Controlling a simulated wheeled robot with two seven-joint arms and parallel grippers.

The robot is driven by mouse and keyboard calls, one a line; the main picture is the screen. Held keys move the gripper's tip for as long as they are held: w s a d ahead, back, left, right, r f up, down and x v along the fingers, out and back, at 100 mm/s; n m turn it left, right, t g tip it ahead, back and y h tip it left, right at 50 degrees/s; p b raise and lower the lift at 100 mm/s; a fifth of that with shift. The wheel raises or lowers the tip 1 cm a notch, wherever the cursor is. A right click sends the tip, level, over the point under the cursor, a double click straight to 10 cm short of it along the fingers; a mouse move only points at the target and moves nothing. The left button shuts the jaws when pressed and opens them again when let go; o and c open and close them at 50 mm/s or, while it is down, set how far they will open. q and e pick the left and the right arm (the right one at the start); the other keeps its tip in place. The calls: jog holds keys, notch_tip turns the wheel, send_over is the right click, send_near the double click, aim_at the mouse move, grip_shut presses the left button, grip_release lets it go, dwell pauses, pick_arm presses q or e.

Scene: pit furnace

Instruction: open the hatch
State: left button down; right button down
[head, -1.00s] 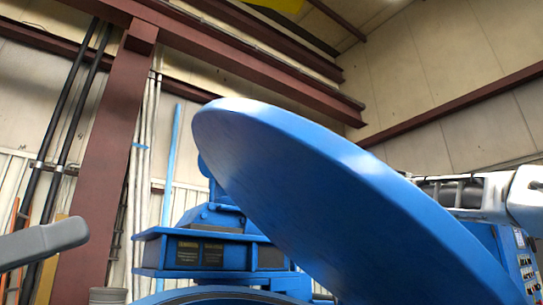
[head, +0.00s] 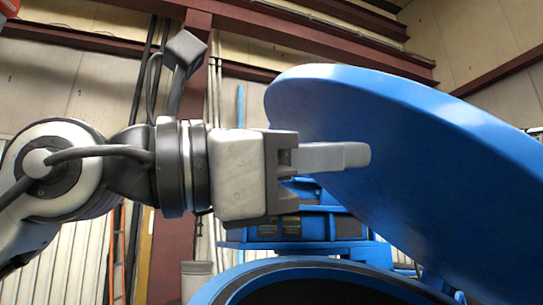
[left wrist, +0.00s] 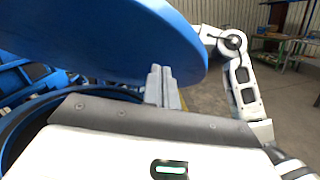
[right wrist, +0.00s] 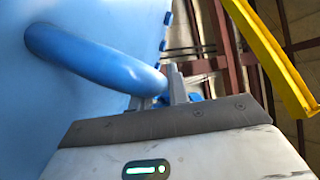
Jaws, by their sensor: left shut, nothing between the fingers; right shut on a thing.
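The hatch lid (head: 400,130) is a large blue disc, raised and tilted above the round opening, whose blue rim (head: 300,265) shows below it. My left gripper (head: 362,155) is shut and empty in front of the lid's left part. In the left wrist view its fingers (left wrist: 162,85) are close under the lid's edge (left wrist: 110,40); I cannot tell whether they touch it. My right gripper (right wrist: 172,88) is shut on the curved blue handle (right wrist: 100,60) on the lid's face. The handle's far end is partly hidden at the fingers. My right gripper is hidden in the head view.
Blue machinery (head: 310,225) stands behind the opening. A dark red column (head: 170,250) and wall pipes are at the back left. A grey bin (head: 196,275) stands left of the rim. Open floor (left wrist: 215,100) shows beyond the lid in the left wrist view.

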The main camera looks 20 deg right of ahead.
aim_at(395, 121)
pick_arm(q)
jog(key=shift+s+d+r, duration=0.35)
jog(key=shift+d+r, duration=0.15)
jog(key=shift+r, duration=0.25)
jog(key=shift+s+d+r, duration=0.3)
jog(key=shift+d+r, duration=0.15)
jog(key=shift+r, duration=0.3)
